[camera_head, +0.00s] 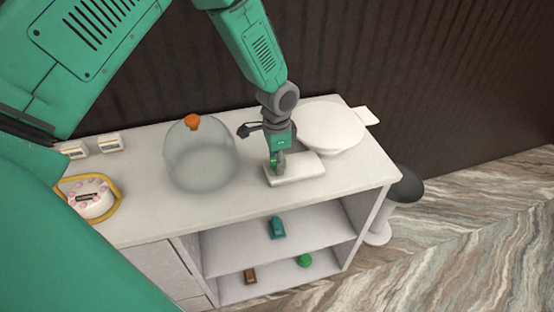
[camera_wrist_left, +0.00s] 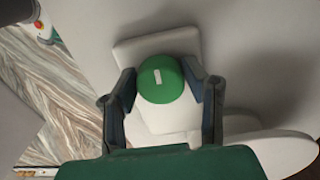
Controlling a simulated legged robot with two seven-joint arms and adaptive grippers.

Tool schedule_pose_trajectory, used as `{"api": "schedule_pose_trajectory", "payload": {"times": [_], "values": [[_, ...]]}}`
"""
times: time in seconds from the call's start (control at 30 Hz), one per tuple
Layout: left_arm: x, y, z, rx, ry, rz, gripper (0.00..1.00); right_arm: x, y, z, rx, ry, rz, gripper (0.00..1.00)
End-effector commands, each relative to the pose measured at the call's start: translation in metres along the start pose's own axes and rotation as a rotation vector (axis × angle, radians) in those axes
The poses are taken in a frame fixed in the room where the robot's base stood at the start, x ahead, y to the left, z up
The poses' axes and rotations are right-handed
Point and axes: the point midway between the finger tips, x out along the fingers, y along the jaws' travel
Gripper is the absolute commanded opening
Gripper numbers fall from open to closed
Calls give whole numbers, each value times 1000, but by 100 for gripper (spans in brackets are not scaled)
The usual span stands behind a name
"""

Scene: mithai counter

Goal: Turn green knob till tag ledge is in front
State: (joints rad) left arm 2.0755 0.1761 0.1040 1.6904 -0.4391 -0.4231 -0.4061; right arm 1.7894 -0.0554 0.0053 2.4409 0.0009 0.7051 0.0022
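The green knob (camera_wrist_left: 160,79) with a short white mark on top stands on a white block-like base (camera_head: 295,169) on the counter. In the wrist view my left gripper (camera_wrist_left: 161,80) has one finger on each side of the knob, and both fingertips appear to touch it. In the head view my left gripper (camera_head: 279,162) reaches down over the base and mostly hides the knob. A round white dish-like top (camera_head: 333,125) stands behind the base. A flat white ledge (camera_head: 372,116) sticks out at its right, back side. My right gripper is not in view.
A glass dome (camera_head: 200,158) with an orange handle stands left of my gripper. A decorated cake (camera_head: 90,199) and two small white tags (camera_head: 110,143) are further left. Small teal (camera_head: 277,228), brown and green things lie on the shelves. A dark-topped stool (camera_head: 406,186) stands right.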

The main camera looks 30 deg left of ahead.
Motion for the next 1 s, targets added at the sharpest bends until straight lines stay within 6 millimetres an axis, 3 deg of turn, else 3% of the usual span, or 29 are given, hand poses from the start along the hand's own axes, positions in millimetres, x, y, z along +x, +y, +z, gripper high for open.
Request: {"api": "schedule_pose_trajectory", "payload": {"times": [0.73,1.0], "values": [[-5,-5,-6,-29,15,-12,11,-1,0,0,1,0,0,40],[-5,-5,-6,-124,16,-12,11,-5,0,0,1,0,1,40]]}}
